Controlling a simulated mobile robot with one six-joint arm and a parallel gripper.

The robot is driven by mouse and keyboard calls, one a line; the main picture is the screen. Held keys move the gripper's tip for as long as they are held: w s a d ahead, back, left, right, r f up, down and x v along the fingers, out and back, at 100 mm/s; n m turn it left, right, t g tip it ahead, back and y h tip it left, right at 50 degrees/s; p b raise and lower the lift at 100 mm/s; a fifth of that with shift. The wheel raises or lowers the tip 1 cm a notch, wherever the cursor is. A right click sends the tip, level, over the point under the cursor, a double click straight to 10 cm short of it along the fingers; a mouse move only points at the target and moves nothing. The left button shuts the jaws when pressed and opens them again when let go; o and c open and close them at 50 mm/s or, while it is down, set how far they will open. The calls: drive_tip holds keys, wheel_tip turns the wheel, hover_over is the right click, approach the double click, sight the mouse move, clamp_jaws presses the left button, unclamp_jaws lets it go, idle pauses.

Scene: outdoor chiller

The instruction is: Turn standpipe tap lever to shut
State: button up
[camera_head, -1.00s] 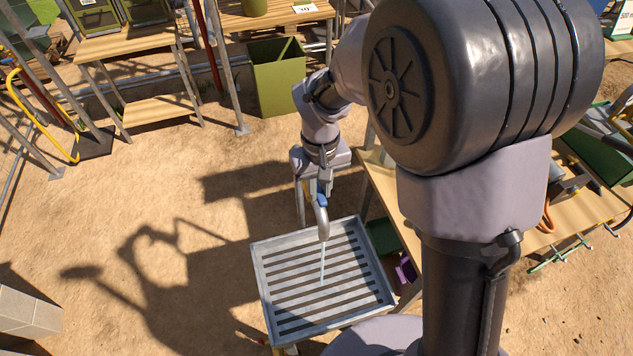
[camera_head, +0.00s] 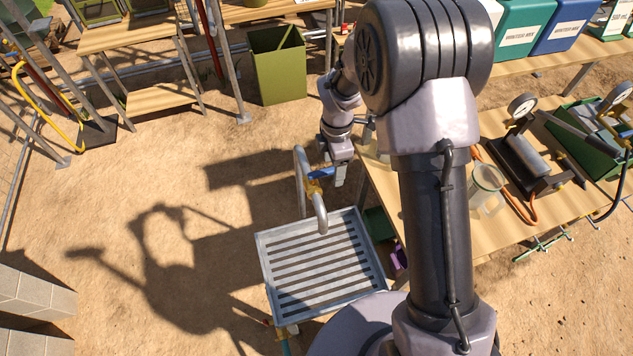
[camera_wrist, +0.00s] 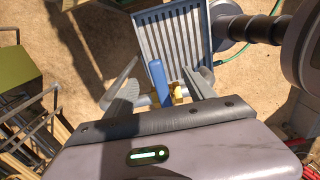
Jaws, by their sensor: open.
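The standpipe tap has a grey bent pipe and spout (camera_head: 320,214) over a grated grey basin (camera_head: 262,262). Its blue lever (camera_head: 322,172) sits on a brass body (camera_head: 314,187) and points sideways to the right, across the spout line. No water stream shows under the spout. My gripper (camera_head: 338,174) is at the lever's right end. In the wrist view the blue lever (camera_wrist: 158,82) stands between my open fingers (camera_wrist: 162,72), nearer the left one, with the brass body (camera_wrist: 177,92) beside it. Whether a finger touches the lever cannot be told.
A wooden table (camera_head: 455,207) with a clear jar (camera_head: 487,188) and a gauge pump (camera_head: 535,150) stands to the right. A green bin (camera_head: 278,70) is behind the tap. Concrete blocks (camera_head: 30,300) lie at the left. Sandy ground left of the basin is open.

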drive_tip(key=shift+s, duration=0.1)
drive_tip(key=shift+r, duration=0.15)
wheel_tip(320, 180, up, 7)
drive_tip(key=p, duration=0.5)
